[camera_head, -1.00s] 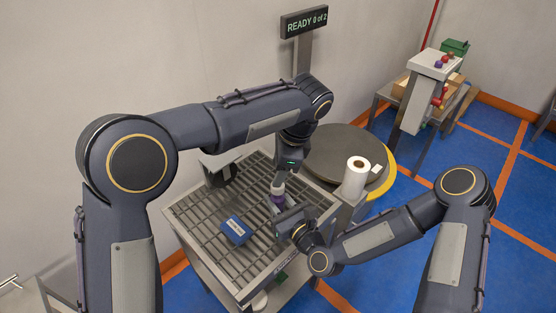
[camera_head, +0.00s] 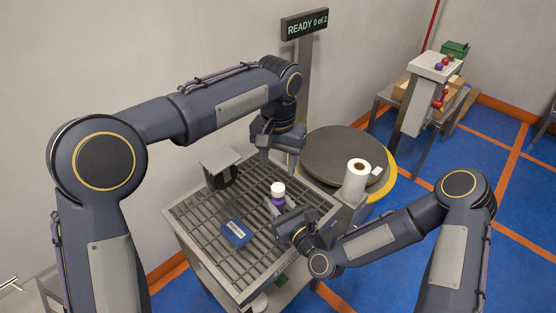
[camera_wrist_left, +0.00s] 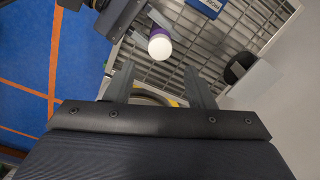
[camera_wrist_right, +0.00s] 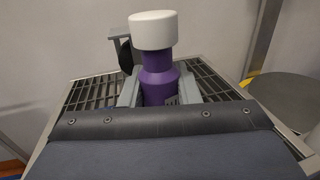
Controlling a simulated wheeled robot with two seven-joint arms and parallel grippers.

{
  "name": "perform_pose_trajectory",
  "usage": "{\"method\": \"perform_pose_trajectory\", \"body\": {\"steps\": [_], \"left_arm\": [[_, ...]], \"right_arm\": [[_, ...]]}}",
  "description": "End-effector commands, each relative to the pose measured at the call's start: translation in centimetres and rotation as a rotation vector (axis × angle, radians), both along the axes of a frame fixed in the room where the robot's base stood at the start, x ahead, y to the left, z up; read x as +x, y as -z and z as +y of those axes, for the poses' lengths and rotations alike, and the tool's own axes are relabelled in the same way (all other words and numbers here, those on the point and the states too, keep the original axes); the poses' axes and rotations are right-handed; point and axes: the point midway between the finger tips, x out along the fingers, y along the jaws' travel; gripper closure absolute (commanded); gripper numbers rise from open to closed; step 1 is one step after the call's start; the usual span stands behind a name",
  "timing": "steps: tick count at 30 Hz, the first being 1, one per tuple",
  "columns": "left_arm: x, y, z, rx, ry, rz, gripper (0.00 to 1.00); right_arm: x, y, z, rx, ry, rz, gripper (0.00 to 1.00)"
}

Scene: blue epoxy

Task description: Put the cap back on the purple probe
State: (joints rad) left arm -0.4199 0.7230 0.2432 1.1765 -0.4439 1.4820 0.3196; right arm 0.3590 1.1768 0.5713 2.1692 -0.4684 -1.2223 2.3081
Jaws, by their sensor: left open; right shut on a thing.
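The purple probe (camera_head: 278,202) stands upright above the slatted grey table, with a white cap (camera_head: 278,188) on its top end. In the right wrist view the white cap (camera_wrist_right: 153,30) sits on the neck of the purple probe (camera_wrist_right: 156,78), looking level. My right gripper (camera_head: 276,207) is shut around the probe's body, fingers on both sides. My left gripper (camera_head: 281,157) is open and empty, above and behind the capped probe. In the left wrist view the cap (camera_wrist_left: 159,47) shows beyond and between the open fingers (camera_wrist_left: 160,85), apart from them.
A blue box (camera_head: 236,232) lies on the slatted table (camera_head: 200,225) left of the probe. A dark round device on a grey stand (camera_head: 219,170) is at the table's back left. A white roll (camera_head: 355,179) stands right, near a round grey turntable (camera_head: 345,152). A sign (camera_head: 305,23) reads "READY 0 of 2".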

Motion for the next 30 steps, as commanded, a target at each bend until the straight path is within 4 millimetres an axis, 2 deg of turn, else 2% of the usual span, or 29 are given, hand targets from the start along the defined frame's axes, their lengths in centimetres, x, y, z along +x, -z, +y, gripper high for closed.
{"method": "perform_pose_trajectory", "body": {"steps": [15,21,29,30], "left_arm": [[0.0,6.8,0.1,0.002,0.001,0.003,0.51],[0.0,7.9,0.0,0.002,0.002,0.001,0.51],[0.0,7.9,0.0,0.001,0.002,0.001,0.51],[0.0,7.9,0.0,0.001,0.002,0.001,0.56]], "right_arm": [[0.0,0.0,0.0,0.0,0.0,0.0,1.0],[0.0,0.0,0.0,0.0,0.0,0.0,1.0],[0.0,0.0,0.0,0.0,0.0,0.0,1.0],[0.0,0.0,0.0,0.0,0.0,0.0,1.0]]}}
